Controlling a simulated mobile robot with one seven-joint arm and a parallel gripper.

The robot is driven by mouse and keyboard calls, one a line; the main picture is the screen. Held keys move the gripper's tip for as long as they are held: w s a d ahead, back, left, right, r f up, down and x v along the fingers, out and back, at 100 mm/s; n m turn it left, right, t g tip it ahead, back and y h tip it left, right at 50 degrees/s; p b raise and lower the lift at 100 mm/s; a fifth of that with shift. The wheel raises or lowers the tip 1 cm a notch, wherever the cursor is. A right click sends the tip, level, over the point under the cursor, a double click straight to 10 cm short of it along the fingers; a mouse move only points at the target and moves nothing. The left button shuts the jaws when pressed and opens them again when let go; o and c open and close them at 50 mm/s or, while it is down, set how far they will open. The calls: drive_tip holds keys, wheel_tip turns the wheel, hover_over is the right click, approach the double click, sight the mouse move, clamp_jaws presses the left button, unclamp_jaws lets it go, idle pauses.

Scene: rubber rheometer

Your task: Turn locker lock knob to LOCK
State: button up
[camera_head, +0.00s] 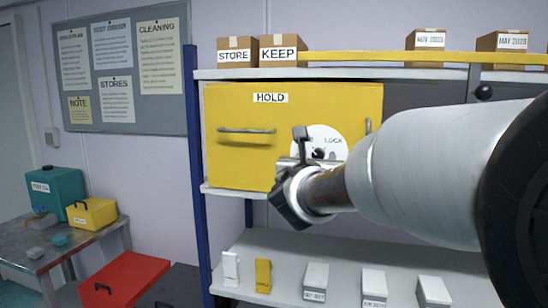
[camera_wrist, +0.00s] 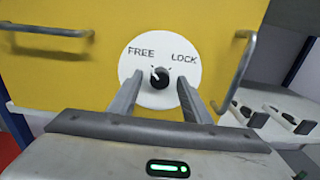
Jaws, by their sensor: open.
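The yellow HOLD locker (camera_head: 235,140) stands on a shelf and fills most of the wrist view. Its white dial disc (camera_wrist: 180,50) reads FREE at upper left and LOCK at upper right. The black lock knob (camera_wrist: 160,80) sits at the disc's centre; its white mark points to the upper left, towards FREE. My gripper (camera_wrist: 159,76) is open, with one finger to each side of the knob and a visible gap on both sides. I cannot tell how far the fingertips are from the disc. In the head view my gripper partly covers the disc and the word FREE.
Bar handles (camera_wrist: 245,70) stick out from the locker on both sides of the dial. Boxes marked STORE (camera_head: 236,56) and KEEP (camera_head: 280,55) stand on the shelf above. Several small blocks sit on the lower shelf (camera_head: 260,240). A metal table (camera_head: 95,237) is at left.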

drive_tip(key=c, duration=1)
drive_tip(key=shift+c, duration=0.2)
drive_tip(key=shift+f+b, duration=0.15)
drive_tip(key=shift+b, duration=0.4)
drive_tip(key=shift+m+b, duration=8.9)
drive_tip(key=shift+b, duration=1.85)
